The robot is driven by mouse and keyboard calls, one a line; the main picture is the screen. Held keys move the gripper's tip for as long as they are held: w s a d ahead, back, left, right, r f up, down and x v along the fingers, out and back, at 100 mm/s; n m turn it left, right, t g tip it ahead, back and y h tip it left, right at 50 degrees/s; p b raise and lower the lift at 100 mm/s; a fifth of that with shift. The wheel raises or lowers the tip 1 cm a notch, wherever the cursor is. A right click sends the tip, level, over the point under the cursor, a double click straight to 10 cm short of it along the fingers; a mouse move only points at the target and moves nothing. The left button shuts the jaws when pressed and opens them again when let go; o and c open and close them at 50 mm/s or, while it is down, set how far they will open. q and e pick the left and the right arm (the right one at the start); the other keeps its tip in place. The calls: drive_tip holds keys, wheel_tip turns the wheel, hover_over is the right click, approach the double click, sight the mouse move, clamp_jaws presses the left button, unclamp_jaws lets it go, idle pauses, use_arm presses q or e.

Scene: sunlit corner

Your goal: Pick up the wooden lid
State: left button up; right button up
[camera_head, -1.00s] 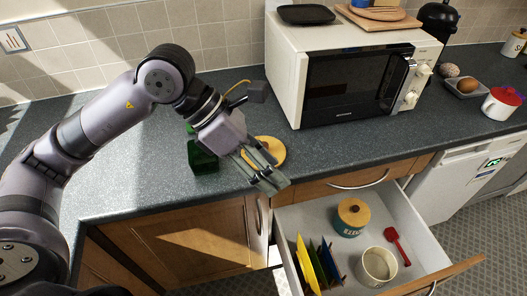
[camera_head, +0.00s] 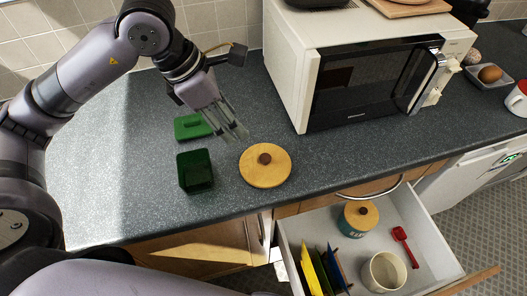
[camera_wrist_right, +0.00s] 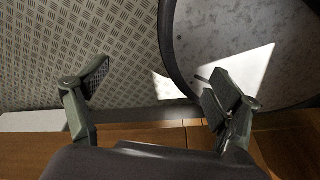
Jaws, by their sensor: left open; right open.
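The round wooden lid (camera_head: 258,178) with a dark knob lies flat on the grey counter in the head view, fully visible. My left gripper (camera_head: 238,132) is open and empty, just behind and to the left of the lid in the picture, apart from it. A second wooden lid (camera_head: 363,212) sits on a teal canister in the open drawer. My right gripper (camera_wrist_right: 156,86) shows in the right wrist view, open with nothing between its fingers; it is not visible in the head view.
A dark green open container (camera_head: 196,180) stands left of the lid, with a green lid (camera_head: 193,126) behind it. A white microwave (camera_head: 283,85) stands at the back right. The open drawer (camera_head: 420,225) juts out below the counter, holding a cream pot (camera_head: 369,280) and a red scoop (camera_head: 403,240).

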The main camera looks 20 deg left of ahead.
use_arm(q)
drive_tip(key=p, duration=0.2)
approach(265, 157)
drive_tip(key=f, duration=0.3)
drive_tip(key=shift+s+d, duration=0.15)
drive_tip(key=shift+d, duration=0.25)
drive_tip(key=shift+d+f+p, duration=0.15)
drive_tip(key=shift+f+p, duration=0.15)
drive_tip(key=shift+f, duration=0.15)
drive_tip(key=shift+w+d+f+p, duration=0.15)
drive_tip(key=shift+w+f+p, duration=0.05)
drive_tip(key=shift+p, duration=0.1)
drive_tip(key=p+x, duration=0.1)
drive_tip(key=x, duration=0.2)
drive_tip(key=shift+w+d+f+p, duration=0.2)
drive_tip(key=shift+w+p, duration=0.2)
drive_tip(key=shift+w+d+f, duration=0.1)
drive_tip(key=shift+w+f, duration=0.05)
drive_tip(key=shift+f, duration=0.35)
use_arm(e)
drive_tip(key=r, duration=0.1)
drive_tip(key=s+r, duration=0.1)
drive_tip(key=r, duration=0.1)
drive_tip(key=s+r, duration=0.1)
drive_tip(key=r, duration=0.1)
drive_tip(key=shift+d+r, duration=0.1)
drive_tip(key=shift+d, duration=0.05)
use_arm(q)
drive_tip(key=shift+c, duration=0.6)
